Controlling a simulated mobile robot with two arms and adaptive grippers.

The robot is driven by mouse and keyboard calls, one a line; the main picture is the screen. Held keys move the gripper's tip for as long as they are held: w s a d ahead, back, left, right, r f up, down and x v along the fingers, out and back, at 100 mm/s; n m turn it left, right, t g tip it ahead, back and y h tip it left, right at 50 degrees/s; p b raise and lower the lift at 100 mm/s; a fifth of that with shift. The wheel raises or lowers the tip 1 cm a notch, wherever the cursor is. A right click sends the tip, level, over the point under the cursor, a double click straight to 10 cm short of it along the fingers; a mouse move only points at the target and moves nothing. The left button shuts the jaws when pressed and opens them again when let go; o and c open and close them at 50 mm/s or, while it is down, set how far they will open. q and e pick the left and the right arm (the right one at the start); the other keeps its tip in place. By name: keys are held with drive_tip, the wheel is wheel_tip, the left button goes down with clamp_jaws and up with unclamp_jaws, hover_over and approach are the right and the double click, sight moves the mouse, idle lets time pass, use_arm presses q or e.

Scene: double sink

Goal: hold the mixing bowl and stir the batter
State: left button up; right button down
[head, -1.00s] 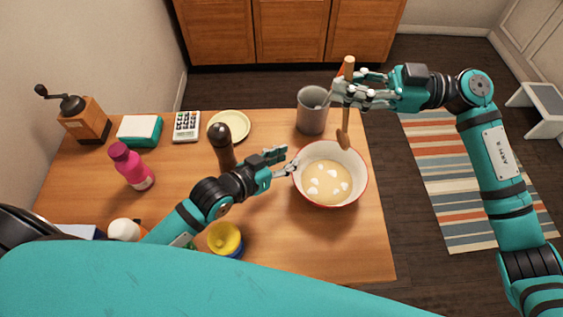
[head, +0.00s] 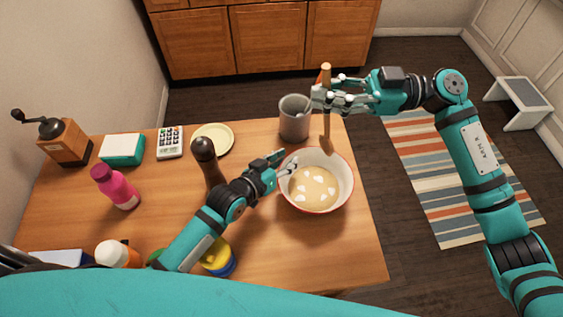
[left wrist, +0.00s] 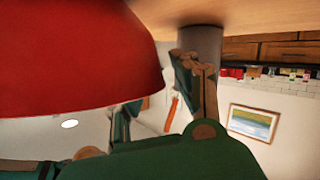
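The white mixing bowl (head: 346,186) with a red rim stands near the table's right end and holds pale batter (head: 311,187) with white lumps. Its red outside (left wrist: 75,65) fills the upper left of the left wrist view. My left gripper (head: 284,163) is at the bowl's left rim with its fingers apart. I cannot tell whether they touch the bowl. My right gripper (head: 322,98) is shut on the handle of a wooden spoon (head: 326,127), held upright over the bowl's far side. I cannot tell whether the spoon's lower end is inside the bowl.
A grey utensil pot (head: 295,122) stands close behind the bowl. A dark pepper mill (head: 206,163) and a pale plate (head: 213,138) are left of it. The table is clear in front of the bowl.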

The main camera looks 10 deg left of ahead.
use_arm(q)
clamp_jaws()
idle(0.6)
use_arm(e)
wheel_tip(320, 180, down, 17)
drive_tip(key=a, duration=0.1)
drive_tip(key=shift+s+m, duration=0.15)
drive_tip(key=shift+m, duration=0.15)
idle(1.4)
